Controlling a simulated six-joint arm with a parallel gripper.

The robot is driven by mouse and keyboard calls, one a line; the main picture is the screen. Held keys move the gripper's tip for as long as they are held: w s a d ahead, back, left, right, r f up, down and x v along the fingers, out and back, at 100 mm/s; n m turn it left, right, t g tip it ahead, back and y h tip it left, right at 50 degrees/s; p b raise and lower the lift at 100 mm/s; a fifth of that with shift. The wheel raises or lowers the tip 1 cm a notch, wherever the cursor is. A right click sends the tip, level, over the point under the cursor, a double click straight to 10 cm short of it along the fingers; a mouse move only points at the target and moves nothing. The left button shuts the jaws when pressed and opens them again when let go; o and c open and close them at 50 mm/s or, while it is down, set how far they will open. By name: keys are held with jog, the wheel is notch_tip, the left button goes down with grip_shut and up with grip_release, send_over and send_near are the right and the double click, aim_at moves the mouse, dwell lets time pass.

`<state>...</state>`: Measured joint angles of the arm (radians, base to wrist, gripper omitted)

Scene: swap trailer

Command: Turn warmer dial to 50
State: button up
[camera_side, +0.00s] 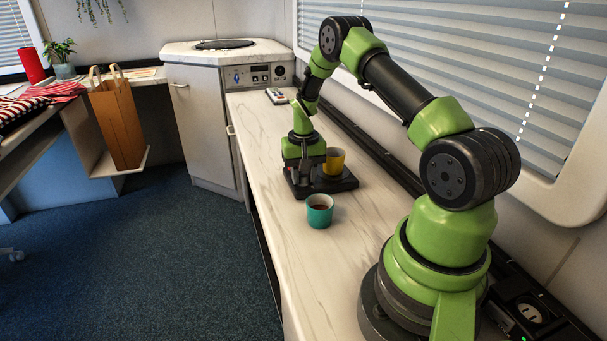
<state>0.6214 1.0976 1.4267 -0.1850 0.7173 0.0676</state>
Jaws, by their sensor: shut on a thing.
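A flat black mug warmer (340,185) lies on the white worktop, with a yellow mug (335,160) standing on it. My gripper (298,186) points down at the left end of the warmer. It is shut on the warmer dial, which the gripper hides from this view. The dial's setting and any markings cannot be read. The yellow mug stands just right of my gripper and is partly covered by it.
A teal mug (320,211) with dark liquid stands on the worktop (265,165) in front of the warmer. A remote (276,96) lies farther back. A cabinet (205,120) with a control panel (258,75) stands behind. Window blinds (480,70) border the right.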

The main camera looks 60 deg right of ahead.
aim_at(303, 175)
jog(key=o, duration=0.9)
jog(key=shift+o, duration=0.2)
notch_tip(303, 175, up, 10)
